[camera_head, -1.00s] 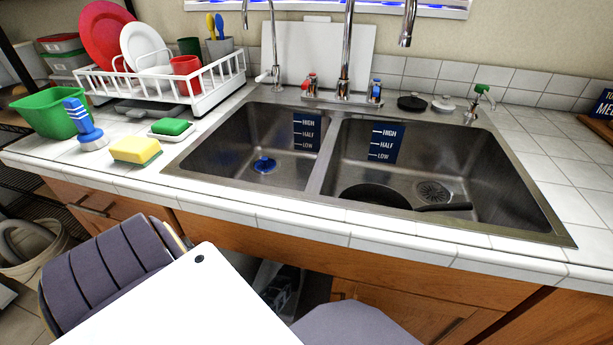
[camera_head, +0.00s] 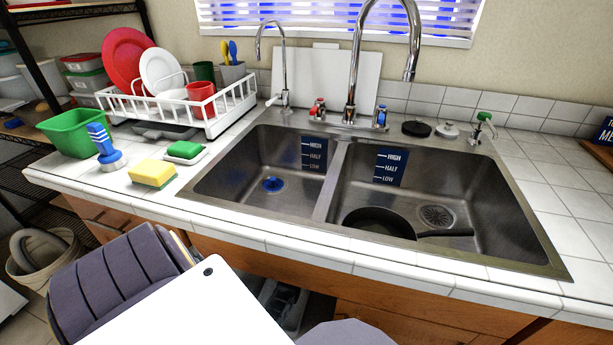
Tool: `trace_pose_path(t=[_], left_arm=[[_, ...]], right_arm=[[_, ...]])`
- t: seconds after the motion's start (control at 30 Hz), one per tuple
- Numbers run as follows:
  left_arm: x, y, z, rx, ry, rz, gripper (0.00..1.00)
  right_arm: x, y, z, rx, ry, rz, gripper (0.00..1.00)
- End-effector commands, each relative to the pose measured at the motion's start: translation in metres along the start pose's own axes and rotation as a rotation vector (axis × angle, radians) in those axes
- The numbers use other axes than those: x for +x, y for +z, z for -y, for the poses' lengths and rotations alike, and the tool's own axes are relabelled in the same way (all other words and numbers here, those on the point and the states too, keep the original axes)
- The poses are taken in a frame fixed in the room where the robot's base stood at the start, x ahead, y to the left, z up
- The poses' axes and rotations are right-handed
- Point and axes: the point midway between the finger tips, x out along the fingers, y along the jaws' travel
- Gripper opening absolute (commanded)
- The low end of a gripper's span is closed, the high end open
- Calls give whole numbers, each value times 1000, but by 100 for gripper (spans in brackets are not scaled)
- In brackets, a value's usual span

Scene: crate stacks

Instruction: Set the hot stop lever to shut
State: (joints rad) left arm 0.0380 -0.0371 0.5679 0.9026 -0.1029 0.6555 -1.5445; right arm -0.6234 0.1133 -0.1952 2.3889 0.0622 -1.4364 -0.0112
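No lever that I can name for sure as the hot stop lever shows. A tap handle with red parts (camera_head: 317,109) stands just left of the tall chrome faucet (camera_head: 352,85) behind the sink. A tap handle with blue parts (camera_head: 381,116) stands just right of it. Below the counter a dark opening (camera_head: 262,287) shows in the cabinet front, with grey shapes (camera_head: 290,305) inside that I cannot make out. Much of this opening is hidden behind parts in the foreground. Neither gripper is in view.
The double sink (camera_head: 333,195) holds a dark pan (camera_head: 378,222) in its right basin. A dish rack (camera_head: 222,112), a green tub (camera_head: 72,133), a blue-handled brush (camera_head: 103,147) and a yellow sponge (camera_head: 152,173) stand on the left counter. A bucket (camera_head: 28,262) stands on the floor at left.

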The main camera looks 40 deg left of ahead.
Motion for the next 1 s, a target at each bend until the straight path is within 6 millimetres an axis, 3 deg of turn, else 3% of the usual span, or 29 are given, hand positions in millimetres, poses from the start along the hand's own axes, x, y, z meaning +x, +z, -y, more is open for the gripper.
trace_pose_path(t=[0.4, 0.43, 0.6, 1.0], left_arm=[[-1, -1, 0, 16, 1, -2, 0], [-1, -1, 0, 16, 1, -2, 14], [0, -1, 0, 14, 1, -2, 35], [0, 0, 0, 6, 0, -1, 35]], right_arm=[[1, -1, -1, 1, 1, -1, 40], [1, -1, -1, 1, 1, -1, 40], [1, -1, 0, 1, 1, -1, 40], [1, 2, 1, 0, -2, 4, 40]])
